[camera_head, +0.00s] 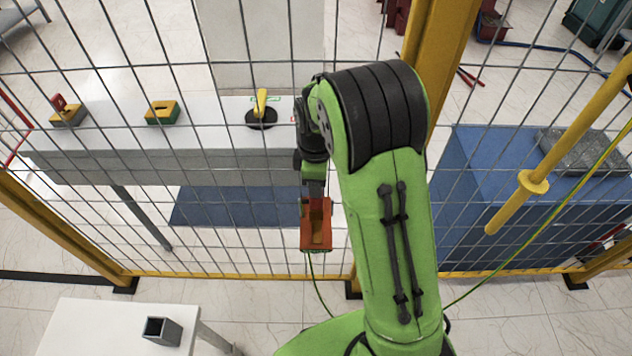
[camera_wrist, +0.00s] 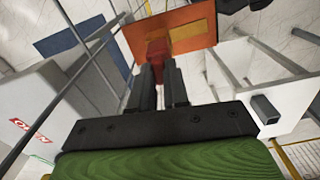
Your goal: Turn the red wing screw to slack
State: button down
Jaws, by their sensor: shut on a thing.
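An orange box-like holder (camera_head: 316,238) is at the wire fence in the middle of the head view. In the wrist view its orange face (camera_wrist: 190,28) is straight ahead of my gripper (camera_wrist: 159,72). The red wing screw (camera_wrist: 157,48) shows as a small red part in front of that face, between the tips of my two black fingers. My gripper is shut on it, and the fingers hide much of it. The exact angle of its wings cannot be told. In the head view the screw is not distinguishable.
The wire fence (camera_head: 230,265) with yellow posts (camera_head: 440,45) runs close beside my arm. Behind it are a white table (camera_head: 210,130) with yellow-topped pieces and a blue box (camera_head: 480,200). A white table (camera_head: 100,325) with a grey square tube (camera_head: 163,331) stands at front left.

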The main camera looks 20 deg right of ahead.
jog(key=shift+n, duration=0.7)
jog(key=c, duration=1.1)
grip_release()
notch_tip(320, 180, up, 16)
jog(key=p, duration=0.4)
